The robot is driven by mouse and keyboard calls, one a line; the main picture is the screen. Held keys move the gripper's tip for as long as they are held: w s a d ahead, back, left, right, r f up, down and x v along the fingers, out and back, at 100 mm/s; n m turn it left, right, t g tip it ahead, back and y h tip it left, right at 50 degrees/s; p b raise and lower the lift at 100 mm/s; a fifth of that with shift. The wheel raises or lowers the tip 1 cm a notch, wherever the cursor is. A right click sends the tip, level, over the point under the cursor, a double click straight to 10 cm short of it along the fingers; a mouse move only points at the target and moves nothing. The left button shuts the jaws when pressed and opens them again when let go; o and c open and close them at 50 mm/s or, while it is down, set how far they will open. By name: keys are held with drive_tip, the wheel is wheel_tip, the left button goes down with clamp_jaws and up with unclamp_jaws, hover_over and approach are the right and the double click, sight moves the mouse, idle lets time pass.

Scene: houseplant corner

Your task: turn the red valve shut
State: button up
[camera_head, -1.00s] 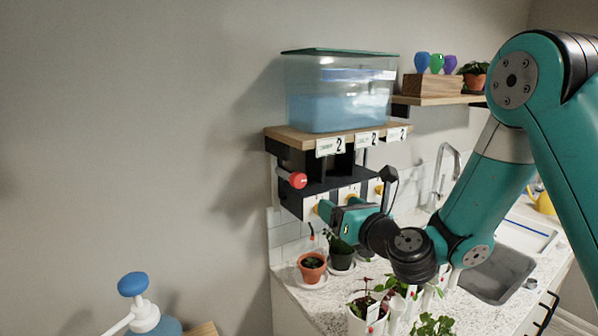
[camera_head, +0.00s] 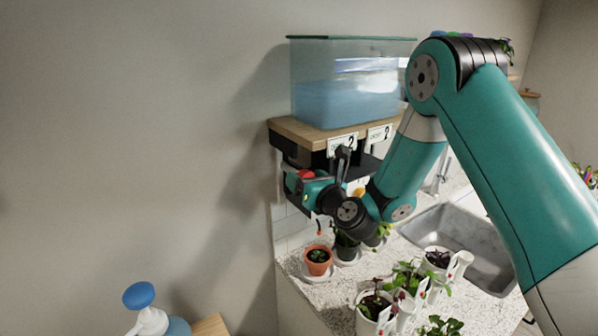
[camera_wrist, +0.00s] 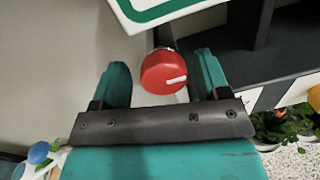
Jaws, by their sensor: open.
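The red valve (camera_wrist: 163,72) is a round knob with a white mark on its face. In the wrist view it sits between the two teal fingers of my gripper (camera_wrist: 160,78), with gaps on both sides. In the head view the red valve (camera_head: 306,174) shows just above my gripper (camera_head: 297,184), at the left end of the black rack under the wooden shelf. My gripper is open around the knob and no clear contact shows. The valve's stem is mostly hidden behind the knob.
A clear water tank (camera_head: 345,85) stands on the wooden shelf (camera_head: 300,133) above. Potted plants, including a terracotta pot (camera_head: 318,262), stand on the speckled counter (camera_head: 320,293) below. A sink (camera_head: 465,240) is at the right. The wall at left is bare.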

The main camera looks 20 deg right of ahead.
drive_tip(key=shift+w+d, duration=0.1)
drive_tip(key=shift+d, duration=0.05)
drive_tip(key=c, duration=0.9)
drive_tip(key=shift+n, duration=0.4)
drive_tip(key=n+b, duration=0.2)
drive_tip(key=n, duration=0.1)
drive_tip(key=shift+f+n, duration=0.15)
drive_tip(key=shift+n, duration=0.25)
drive_tip(key=n+b, duration=0.3)
drive_tip(key=n, duration=0.1)
drive_tip(key=shift+n+t, duration=0.3)
drive_tip(key=shift+n, duration=0.1)
drive_tip(key=n+b, duration=0.3)
drive_tip(key=n, duration=0.1)
drive_tip(key=shift+n+y+b, duration=0.3)
drive_tip(key=shift+y+b, duration=0.05)
drive_tip(key=shift+y, duration=0.05)
drive_tip(key=n+b, duration=0.3)
drive_tip(key=n, duration=0.1)
drive_tip(key=shift+y, duration=0.3)
drive_tip(key=shift+n+b, duration=0.3)
drive_tip(key=shift+n, duration=0.2)
